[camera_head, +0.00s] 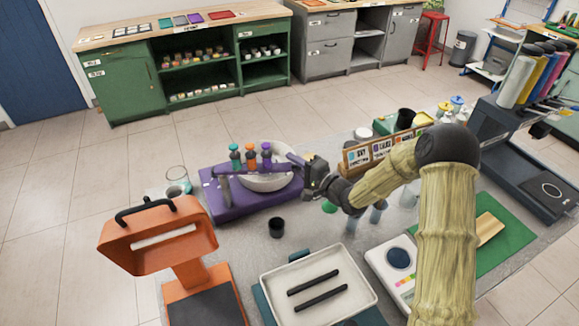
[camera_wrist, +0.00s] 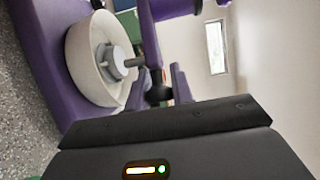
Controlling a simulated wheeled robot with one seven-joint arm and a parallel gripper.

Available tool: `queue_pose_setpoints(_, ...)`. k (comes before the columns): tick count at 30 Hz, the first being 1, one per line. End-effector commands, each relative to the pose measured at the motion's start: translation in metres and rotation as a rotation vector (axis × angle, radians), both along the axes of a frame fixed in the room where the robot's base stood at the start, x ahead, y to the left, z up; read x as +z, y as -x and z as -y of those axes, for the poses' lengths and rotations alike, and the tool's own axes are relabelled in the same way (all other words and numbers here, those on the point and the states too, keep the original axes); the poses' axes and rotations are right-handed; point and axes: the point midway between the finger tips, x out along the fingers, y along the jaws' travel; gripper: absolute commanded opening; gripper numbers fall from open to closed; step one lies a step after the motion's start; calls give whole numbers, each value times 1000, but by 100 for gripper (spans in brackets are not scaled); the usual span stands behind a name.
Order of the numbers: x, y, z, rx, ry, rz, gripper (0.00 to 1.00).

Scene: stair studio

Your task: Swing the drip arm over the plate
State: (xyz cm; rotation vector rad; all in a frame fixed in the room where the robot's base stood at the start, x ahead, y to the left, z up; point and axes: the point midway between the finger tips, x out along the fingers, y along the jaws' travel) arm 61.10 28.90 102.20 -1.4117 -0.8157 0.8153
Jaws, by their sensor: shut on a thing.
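The drip arm (camera_head: 290,158) is a purple bar on a purple machine (camera_head: 235,207), carrying a teal, an orange and a purple bottle (camera_head: 250,155). In the head view it crosses the far part of the round white plate (camera_head: 268,184); I cannot tell whether it is centred over it. My dark gripper (camera_head: 309,180) is at the right end of the bar, shut on it. In the wrist view, the plate (camera_wrist: 88,62) with its grey hub is at the left, and a dark knob shows at my gripper (camera_wrist: 160,93). The exact grip is partly hidden.
A small black cup (camera_head: 276,227) stands in front of the machine. An orange stand (camera_head: 160,235) is at front left, and a white tray (camera_head: 318,268) with two black bars is in front. A labelled wooden rack (camera_head: 381,150) stands close behind my wrist.

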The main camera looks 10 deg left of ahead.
Motion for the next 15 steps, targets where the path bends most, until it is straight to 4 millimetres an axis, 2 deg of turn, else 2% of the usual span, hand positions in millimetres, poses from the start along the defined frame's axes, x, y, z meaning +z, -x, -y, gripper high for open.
queue_pose_setpoints(8,1,-1,0,-1,-3,1,0)
queue_pose_setpoints(9,1,-1,0,-1,-3,1,29)
queue_pose_setpoints(12,1,-1,0,-2,-2,1,44)
queue_pose_setpoints(15,1,-1,1,-2,-2,1,44)
